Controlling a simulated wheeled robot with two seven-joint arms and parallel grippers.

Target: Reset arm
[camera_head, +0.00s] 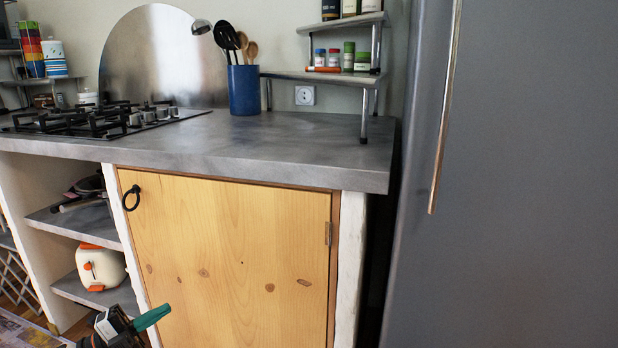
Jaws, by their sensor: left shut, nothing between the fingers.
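My left gripper (150,318) shows at the bottom left of the head view, low in front of the wooden cabinet door (235,260). Its green fingers are shut with nothing between them. It is below the black ring handle (131,198) and apart from it. The door looks closed. My right gripper is not in view.
A grey counter (290,145) runs above the door, with a gas hob (95,120) and a blue utensil pot (243,90) on it. Open shelves (75,222) lie left of the door. A tall grey fridge (510,180) stands at the right.

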